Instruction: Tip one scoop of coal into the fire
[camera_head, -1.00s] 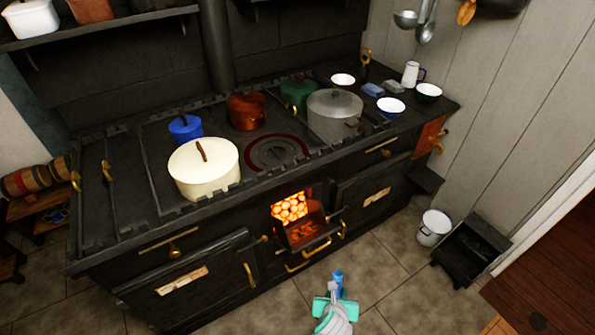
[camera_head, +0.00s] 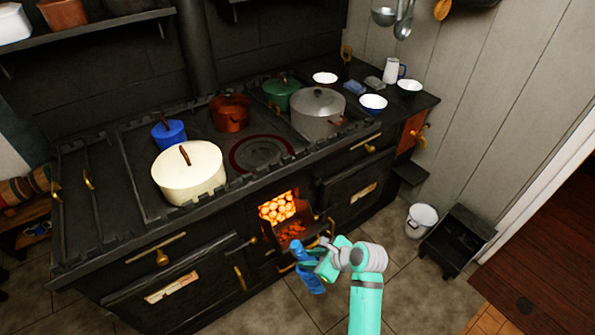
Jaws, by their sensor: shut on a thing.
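The fire (camera_head: 278,207) glows orange in a small open firebox in the front of the black stove (camera_head: 225,262). A lowered flap or hopper (camera_head: 322,226) juts out below the opening, with reddish glow inside it. My gripper (camera_head: 318,264) is shut on a blue scoop (camera_head: 303,254), just in front of and below the flap in the picture. The scoop looks tilted, its lower part pointing down. I cannot tell whether any coal is in it. The black coal box (camera_head: 458,240) stands on the floor at the right; its inside is dark.
A white bucket (camera_head: 421,220) stands beside the coal box. The stove top holds a cream pot (camera_head: 188,178), a grey pot (camera_head: 318,120), and blue, copper and green pots. Brass rails and handles stick out from the stove front. The tiled floor before it is clear.

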